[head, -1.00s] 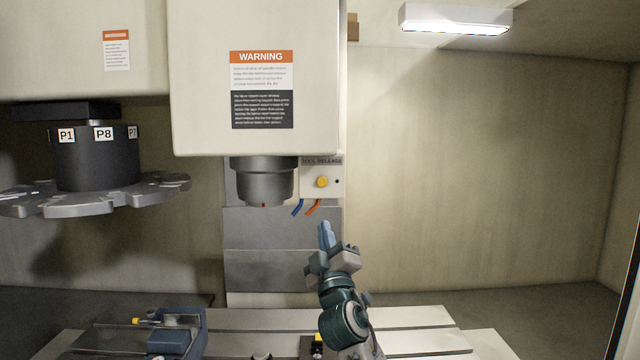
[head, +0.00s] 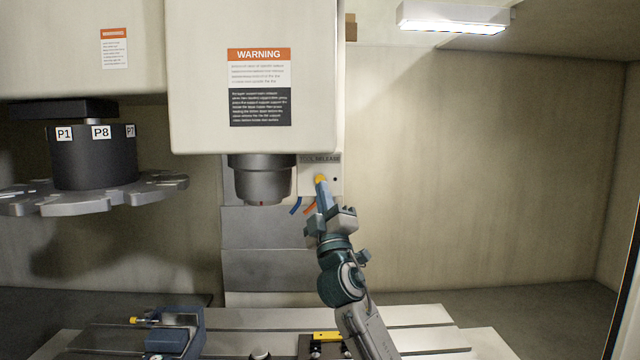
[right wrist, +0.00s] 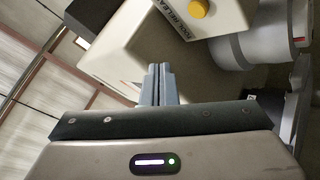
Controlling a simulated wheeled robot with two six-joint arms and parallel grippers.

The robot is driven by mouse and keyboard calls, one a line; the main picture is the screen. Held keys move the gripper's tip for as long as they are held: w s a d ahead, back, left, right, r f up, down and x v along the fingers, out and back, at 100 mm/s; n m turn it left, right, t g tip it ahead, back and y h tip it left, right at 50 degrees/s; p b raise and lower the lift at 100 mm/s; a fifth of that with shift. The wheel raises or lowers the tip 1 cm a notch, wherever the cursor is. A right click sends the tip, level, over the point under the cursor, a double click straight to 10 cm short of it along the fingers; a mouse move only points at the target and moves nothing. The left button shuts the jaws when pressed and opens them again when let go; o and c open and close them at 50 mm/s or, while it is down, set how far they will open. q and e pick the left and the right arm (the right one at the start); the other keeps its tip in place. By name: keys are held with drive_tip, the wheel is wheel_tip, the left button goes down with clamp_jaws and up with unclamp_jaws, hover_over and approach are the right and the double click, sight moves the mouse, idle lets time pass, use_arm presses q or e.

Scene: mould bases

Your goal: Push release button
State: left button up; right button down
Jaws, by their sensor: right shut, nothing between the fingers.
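The yellow round release button (head: 320,179) sits on a pale panel (head: 334,181) marked TOOL RELEASE, right of the spindle (head: 262,180). In the right wrist view the button (right wrist: 198,9) is at the top, on the labelled box (right wrist: 205,22). My right gripper (head: 323,188) is shut and empty, its blue-grey fingers upright just below the button and covering its lower part. In the right wrist view the closed fingertips (right wrist: 159,68) appear below and left of the button, apart from it in the picture. Whether they touch it is not clear. My left gripper is not in view.
A tool carousel (head: 95,190) with labelled positions hangs at the left. Blue and orange hoses (head: 296,205) hang below the panel. A blue vise (head: 178,335) stands on the slotted table (head: 400,318). Space to the right is open up to the wall.

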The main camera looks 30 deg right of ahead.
drive_tip(key=w+d+b, duration=0.2)
drive_tip(key=w+d, duration=0.1)
drive_tip(key=w, duration=0.2)
drive_tip(key=shift+w+d+b, duration=0.2)
drive_tip(key=shift+w+b, duration=0.15)
drive_tip(key=shift+b, duration=0.05)
idle(1.8)
drive_tip(key=shift+w+d+b, duration=0.25)
drive_tip(key=shift+w+b, duration=0.1)
drive_tip(key=shift+b, duration=0.05)
drive_tip(key=shift+w+d+b, duration=0.2)
drive_tip(key=shift+w+b, duration=0.1)
drive_tip(key=shift+b, duration=0.05)
idle(0.6)
drive_tip(key=shift+s+a, duration=0.1)
drive_tip(key=shift+s+a+p, duration=0.35)
drive_tip(key=shift+s, duration=0.25)
